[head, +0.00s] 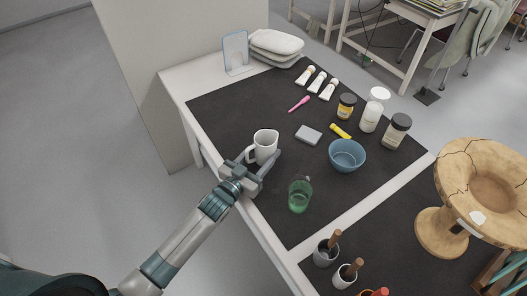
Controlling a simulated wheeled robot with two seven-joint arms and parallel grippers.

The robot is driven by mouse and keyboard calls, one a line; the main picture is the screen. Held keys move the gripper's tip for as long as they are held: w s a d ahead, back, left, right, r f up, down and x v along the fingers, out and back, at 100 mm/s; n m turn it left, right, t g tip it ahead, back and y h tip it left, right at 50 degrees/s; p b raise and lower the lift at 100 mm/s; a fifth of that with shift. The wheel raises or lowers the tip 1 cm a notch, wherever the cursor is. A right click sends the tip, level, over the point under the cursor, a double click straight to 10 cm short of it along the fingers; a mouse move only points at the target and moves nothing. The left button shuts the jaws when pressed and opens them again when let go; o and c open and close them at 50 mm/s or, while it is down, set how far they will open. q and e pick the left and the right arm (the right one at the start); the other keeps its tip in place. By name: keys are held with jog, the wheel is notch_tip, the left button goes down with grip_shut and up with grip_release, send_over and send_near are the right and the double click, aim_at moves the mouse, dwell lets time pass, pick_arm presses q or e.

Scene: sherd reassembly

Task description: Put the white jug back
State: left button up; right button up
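The white jug (265,143) stands upright near the left edge of the dark mat, its open mouth facing up and its handle on the left side. My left gripper (256,160) is low at the jug's near side, with fingers around its lower part. The fingers hide the jug's base, so I cannot tell whether they press on it or whether the jug rests on the mat. My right gripper is not in view.
A green glass (299,197) stands close to the right of my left gripper. A blue bowl (347,155), a grey block (308,135), a yellow tube (340,131) and several jars are further right. The mat (225,110) is clear behind the jug.

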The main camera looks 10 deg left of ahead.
pick_arm(q)
jog(key=o, duration=1)
jog(key=shift+o, duration=1.1)
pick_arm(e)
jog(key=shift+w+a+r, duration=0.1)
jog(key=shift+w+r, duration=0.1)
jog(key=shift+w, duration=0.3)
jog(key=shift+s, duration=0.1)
